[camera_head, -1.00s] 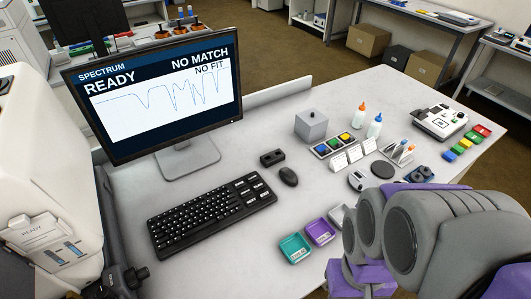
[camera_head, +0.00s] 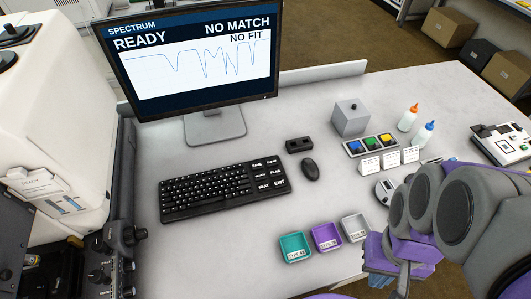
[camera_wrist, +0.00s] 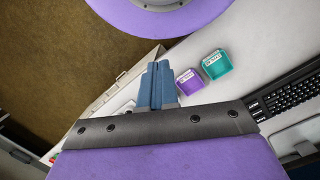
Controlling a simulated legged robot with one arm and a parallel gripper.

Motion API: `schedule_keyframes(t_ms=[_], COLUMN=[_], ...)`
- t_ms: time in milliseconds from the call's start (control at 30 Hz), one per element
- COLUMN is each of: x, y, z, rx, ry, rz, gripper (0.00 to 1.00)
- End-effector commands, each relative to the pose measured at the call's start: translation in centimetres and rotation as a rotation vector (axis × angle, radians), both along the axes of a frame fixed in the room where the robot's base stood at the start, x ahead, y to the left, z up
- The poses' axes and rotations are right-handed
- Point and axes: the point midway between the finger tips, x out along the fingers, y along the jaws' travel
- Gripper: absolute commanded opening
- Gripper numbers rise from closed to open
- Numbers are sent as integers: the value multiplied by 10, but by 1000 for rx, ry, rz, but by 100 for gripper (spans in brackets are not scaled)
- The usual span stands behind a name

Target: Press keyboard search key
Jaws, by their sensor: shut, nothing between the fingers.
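The black keyboard (camera_head: 205,192) lies flat on the white table in front of the monitor. Its right end has a block of larger keys with white labels; NEXT (camera_head: 263,187) and EXIT (camera_head: 280,184) can be read in the lowest row, FLAG above EXIT. The other labels are too small to read surely, so I cannot tell which is the search key. In the wrist view the keyboard (camera_wrist: 292,97) is at the right edge. My gripper (camera_wrist: 157,66) is shut and empty, its blue fingers together, apart from the keyboard. My arm is at the right of the head view.
The monitor (camera_head: 200,60) reads READY, NO MATCH, NO FIT. A mouse (camera_head: 310,170) and a small black block (camera_head: 299,145) lie right of the keyboard. Teal (camera_head: 295,247), purple (camera_head: 326,237) and grey (camera_head: 355,228) trays sit between keyboard and arm. Bare table lies in front of the keyboard.

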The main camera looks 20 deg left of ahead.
Motion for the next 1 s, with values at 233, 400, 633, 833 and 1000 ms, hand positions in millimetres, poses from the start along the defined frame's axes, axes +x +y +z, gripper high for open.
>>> schedule_keyframes(t_ms=[233,400,633,833,1000], x=[63,114,185,244,288], y=[-18,-19,-15,14,65], z=[8,11,11,3,-10], rx=[-180,-314,-468,-583,-670], ry=[-14,-36,-66,-102,-133], rz=[133,266,486,715,936], gripper=[0,0,0,0,0])
